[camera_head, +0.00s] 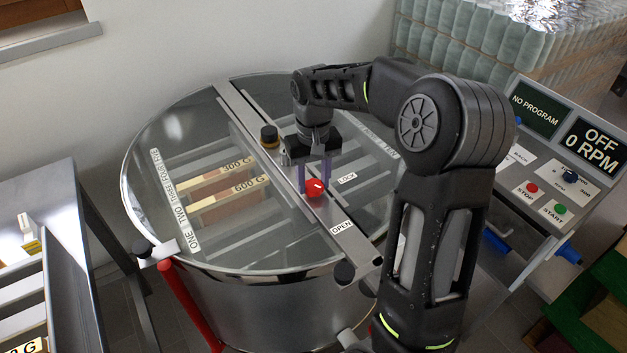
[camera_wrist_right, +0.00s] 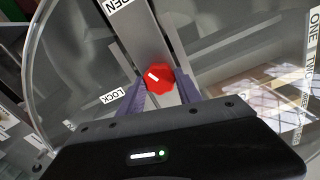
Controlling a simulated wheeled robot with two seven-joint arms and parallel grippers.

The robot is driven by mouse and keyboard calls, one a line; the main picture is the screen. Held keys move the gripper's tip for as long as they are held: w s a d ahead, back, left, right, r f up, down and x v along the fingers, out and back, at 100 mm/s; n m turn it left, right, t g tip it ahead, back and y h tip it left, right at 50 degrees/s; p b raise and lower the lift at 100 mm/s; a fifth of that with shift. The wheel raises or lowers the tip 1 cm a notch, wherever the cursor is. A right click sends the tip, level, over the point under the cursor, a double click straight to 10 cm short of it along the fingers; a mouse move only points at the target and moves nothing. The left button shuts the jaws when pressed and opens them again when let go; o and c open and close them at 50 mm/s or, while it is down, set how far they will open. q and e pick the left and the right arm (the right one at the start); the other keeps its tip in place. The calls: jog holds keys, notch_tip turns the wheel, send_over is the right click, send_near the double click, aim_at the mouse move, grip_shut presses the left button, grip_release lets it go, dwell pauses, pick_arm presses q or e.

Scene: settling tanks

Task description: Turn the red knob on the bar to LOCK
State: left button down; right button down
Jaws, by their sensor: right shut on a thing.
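The red knob (camera_head: 314,189) sits on the metal bar (camera_head: 241,103) that crosses the round tank's clear lid. It also shows in the right wrist view (camera_wrist_right: 161,80). The LOCK label (camera_head: 347,178) and the OPEN label (camera_head: 341,228) are to its right in the head view. The knob's white mark (camera_wrist_right: 153,76) points to the labels' side, seemingly between the two; its exact angle is hard to tell. My right gripper (camera_head: 315,182) reaches down from above, its purple fingers shut on the knob, one on each side. My left gripper is out of view.
A black knob with a yellowish base (camera_head: 269,136) stands on the bar behind my gripper. The lid (camera_head: 185,130) covers frames marked 300 G and 600 G. A control panel (camera_head: 545,185) reading OFF 0 RPM is right; a metal table (camera_head: 55,215) is left.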

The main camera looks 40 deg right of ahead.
aim_at(313, 184)
jog(key=n, duration=1.2)
jog(key=shift+n+b, duration=0.3)
jog(key=shift+n, duration=0.1)
jog(key=c, duration=0.8)
grip_release()
notch_tip(313, 184, up, 8)
jog(key=shift+f+b, duration=0.1)
jog(key=shift+b, duration=0.4)
